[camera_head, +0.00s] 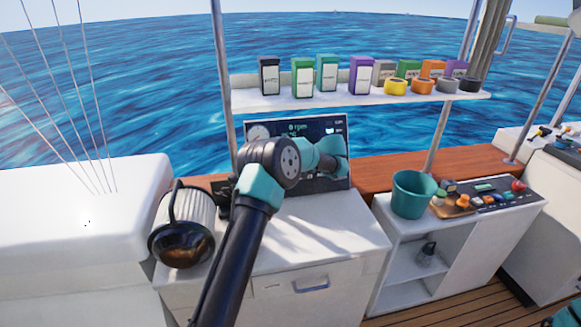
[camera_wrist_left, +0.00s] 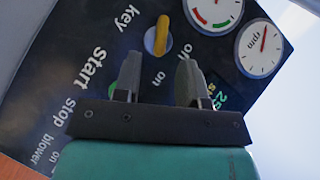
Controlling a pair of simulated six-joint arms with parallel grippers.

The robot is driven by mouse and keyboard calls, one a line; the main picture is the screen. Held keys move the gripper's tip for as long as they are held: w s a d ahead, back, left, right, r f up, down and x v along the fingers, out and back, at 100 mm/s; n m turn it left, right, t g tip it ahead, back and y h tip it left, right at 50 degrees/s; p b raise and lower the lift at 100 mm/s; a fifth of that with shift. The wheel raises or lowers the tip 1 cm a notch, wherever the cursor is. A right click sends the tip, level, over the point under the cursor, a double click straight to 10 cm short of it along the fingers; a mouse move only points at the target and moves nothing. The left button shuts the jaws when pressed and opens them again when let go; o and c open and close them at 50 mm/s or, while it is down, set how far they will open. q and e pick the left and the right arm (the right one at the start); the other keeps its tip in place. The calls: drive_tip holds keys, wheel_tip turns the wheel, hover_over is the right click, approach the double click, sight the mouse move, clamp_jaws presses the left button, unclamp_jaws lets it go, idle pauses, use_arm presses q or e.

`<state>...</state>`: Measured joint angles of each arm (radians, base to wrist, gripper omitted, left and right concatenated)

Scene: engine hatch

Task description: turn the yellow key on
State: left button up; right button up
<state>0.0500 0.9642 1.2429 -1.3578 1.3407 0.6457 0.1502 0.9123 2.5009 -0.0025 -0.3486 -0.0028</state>
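The yellow key (camera_wrist_left: 161,34) sits in a round switch on the dark instrument panel (camera_wrist_left: 95,50), beside the words "key", "off" and "on". I cannot tell for certain which mark it points to. My left gripper (camera_wrist_left: 160,78) is open and empty. Its two fingers point towards the panel, with the key beyond the gap between their tips and apart from them. In the head view my left arm covers part of the panel (camera_head: 310,128), and the key is hidden. The fingers of my left gripper are not clear there.
Two gauges (camera_wrist_left: 263,47) lie right of the key. A green button (camera_wrist_left: 114,89) by "start" is partly behind a finger. A shelf (camera_head: 300,101) with several boxes and tins runs above the panel. A teal bucket (camera_head: 411,194) stands right, a cylindrical lantern-like object (camera_head: 190,220) left.

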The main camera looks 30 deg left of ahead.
use_arm(q)
drive_tip(key=v, duration=1.2)
drive_tip(key=shift+d, duration=0.15)
